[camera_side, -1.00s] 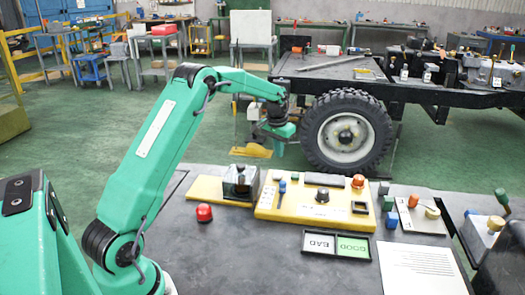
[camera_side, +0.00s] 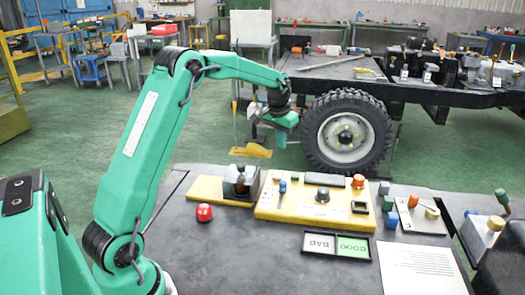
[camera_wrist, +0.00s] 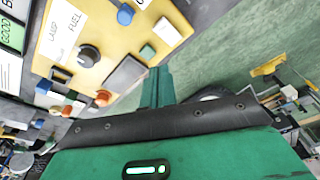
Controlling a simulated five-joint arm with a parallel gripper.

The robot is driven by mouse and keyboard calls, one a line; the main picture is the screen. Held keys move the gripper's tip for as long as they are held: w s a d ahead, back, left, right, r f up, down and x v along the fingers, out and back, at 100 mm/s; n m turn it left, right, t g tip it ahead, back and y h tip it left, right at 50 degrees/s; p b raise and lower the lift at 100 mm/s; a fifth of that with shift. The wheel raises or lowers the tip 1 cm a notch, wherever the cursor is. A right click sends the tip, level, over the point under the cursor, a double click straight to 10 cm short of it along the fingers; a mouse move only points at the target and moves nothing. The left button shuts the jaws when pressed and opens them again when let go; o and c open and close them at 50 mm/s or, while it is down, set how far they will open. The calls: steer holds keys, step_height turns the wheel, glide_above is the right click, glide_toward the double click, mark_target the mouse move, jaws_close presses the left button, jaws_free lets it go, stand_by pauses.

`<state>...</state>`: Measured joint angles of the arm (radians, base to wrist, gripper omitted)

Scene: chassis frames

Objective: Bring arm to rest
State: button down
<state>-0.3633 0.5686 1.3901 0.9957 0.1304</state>
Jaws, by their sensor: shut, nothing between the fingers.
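My gripper (camera_side: 284,133) hangs in the air beyond the far edge of the bench, left of the big tyre in the picture. It is shut and nothing is held in it. My arm is raised and reaches out to the right, with its elbow high. In the wrist view a green finger (camera_wrist: 158,88) points away over the bench edge, beside the yellow control panel (camera_wrist: 110,40). The panel also shows in the side view (camera_side: 265,211). The gripper touches nothing that I can see.
The bench (camera_side: 240,262) holds a red button (camera_side: 204,213), a BAD/GOOD plate (camera_side: 337,244), a white sheet (camera_side: 420,270) and a lever box (camera_side: 483,237). A tyre (camera_side: 346,132) on a truck chassis stands behind. The bench's front middle is clear.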

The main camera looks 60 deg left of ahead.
steer(key=s+d+r+m+t, duration=0.1)
steer(key=s+d+r+t, duration=0.1)
steer(key=s+d+r, duration=1.05)
steer(key=s+d+f, duration=0.2)
steer(key=s+d, duration=0.2)
steer(key=s, duration=0.5)
steer(key=s+d+f+m+t, duration=0.1)
steer(key=s+d, duration=0.2)
steer(key=s, duration=0.6)
steer(key=shift+s+d+f+m+t+h, duration=0.25)
steer(key=shift+d+f+m+t+h, duration=0.05)
steer(key=shift+d+f+h, duration=0.1)
